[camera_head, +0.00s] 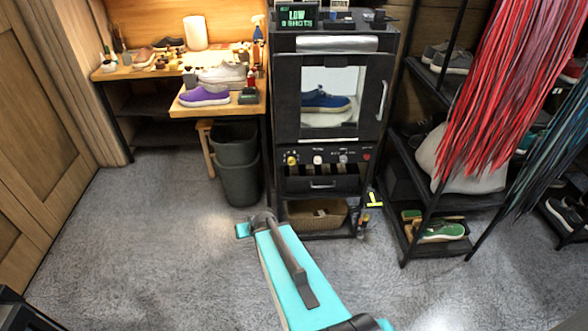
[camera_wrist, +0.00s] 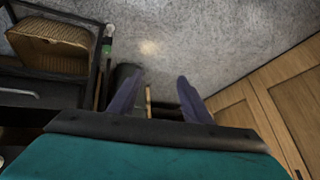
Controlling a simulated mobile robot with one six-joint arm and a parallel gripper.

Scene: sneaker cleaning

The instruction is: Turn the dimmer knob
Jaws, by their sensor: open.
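A black cabinet carries a control panel with a row of knobs in the head view. A yellow knob (camera_head: 291,160) is at the left, a pale knob (camera_head: 317,159) beside it, a small grey knob (camera_head: 343,158) further right, and a red one (camera_head: 366,156) at the right end. I cannot tell which is the dimmer knob. My gripper (camera_wrist: 160,80) is open, its two dark fingers apart and no object held. In the head view, my teal arm reaches forward, its end low in front of the cabinet, below and left of the knobs. The wrist view shows no knobs.
A wicker basket (camera_head: 316,213) sits low in the cabinet, and a drawer handle (camera_head: 322,185) is under the panel. A black bin (camera_head: 238,165) stands left of the cabinet. A shoe rack (camera_head: 432,190) stands to the right. Grey floor (camera_head: 150,230) is clear at left.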

